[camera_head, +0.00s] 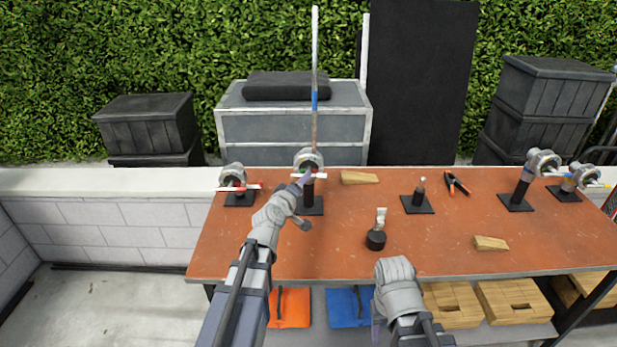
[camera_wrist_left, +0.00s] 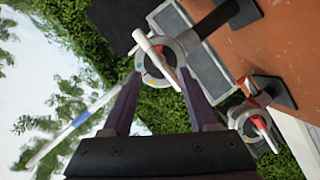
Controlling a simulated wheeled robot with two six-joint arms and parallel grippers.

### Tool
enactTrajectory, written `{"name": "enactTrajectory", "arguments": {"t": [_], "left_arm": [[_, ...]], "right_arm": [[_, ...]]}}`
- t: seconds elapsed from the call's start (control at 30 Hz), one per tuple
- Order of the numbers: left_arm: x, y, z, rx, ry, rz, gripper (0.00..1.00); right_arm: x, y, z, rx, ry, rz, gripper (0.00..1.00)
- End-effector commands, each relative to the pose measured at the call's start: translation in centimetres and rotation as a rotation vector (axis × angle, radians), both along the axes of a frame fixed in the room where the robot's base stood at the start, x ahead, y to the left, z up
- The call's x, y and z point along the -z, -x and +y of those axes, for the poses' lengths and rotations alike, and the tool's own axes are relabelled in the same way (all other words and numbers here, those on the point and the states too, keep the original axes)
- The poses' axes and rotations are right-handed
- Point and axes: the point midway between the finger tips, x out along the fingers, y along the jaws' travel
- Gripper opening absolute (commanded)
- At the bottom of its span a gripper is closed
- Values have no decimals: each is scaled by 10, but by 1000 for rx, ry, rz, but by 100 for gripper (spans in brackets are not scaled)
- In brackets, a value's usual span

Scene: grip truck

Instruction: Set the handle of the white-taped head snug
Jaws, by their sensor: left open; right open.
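The white-taped head (camera_head: 308,158) is a grey round grip head on a black post at the table's back left, with a long thin pole rising from it. In the left wrist view, its white handle (camera_wrist_left: 150,45) crosses the disc slantwise. My left gripper (camera_head: 306,179) is open at this head. In the left wrist view, its purple fingers (camera_wrist_left: 160,76) are apart, one on each side of the disc's lower part. Contact with the handle cannot be told. My right gripper (camera_head: 377,332) is low at the table's front edge, away from the heads, mostly hidden by its wrist.
A red-marked head (camera_head: 232,175) stands close at left; it also shows in the left wrist view (camera_wrist_left: 258,122). Two more heads (camera_head: 540,162) (camera_head: 580,178) stand at right. Wooden wedges (camera_head: 360,177) (camera_head: 491,243), pliers (camera_head: 456,184) and small black-based fittings (camera_head: 376,239) lie between.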

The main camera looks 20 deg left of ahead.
Motion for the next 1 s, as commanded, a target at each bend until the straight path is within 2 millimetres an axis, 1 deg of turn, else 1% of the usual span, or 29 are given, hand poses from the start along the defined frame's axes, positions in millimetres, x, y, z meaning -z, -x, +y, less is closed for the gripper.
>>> {"name": "enactTrajectory", "arguments": {"t": [0.3,0.43,0.53,0.77,0.87,1.0], "left_arm": [[11,-47,-3,3,0,1,60],[15,-63,-4,3,-1,1,60],[16,-69,-4,3,-1,1,60],[15,-69,-4,2,-1,1,60],[15,-69,-4,2,-2,1,51],[15,-69,-4,2,-2,1,35]], "right_arm": [[11,0,0,0,0,0,54],[15,0,0,0,0,0,54],[15,0,0,0,0,0,54],[15,0,0,0,0,0,54],[15,0,0,0,0,0,54],[15,0,0,0,0,0,54]]}}
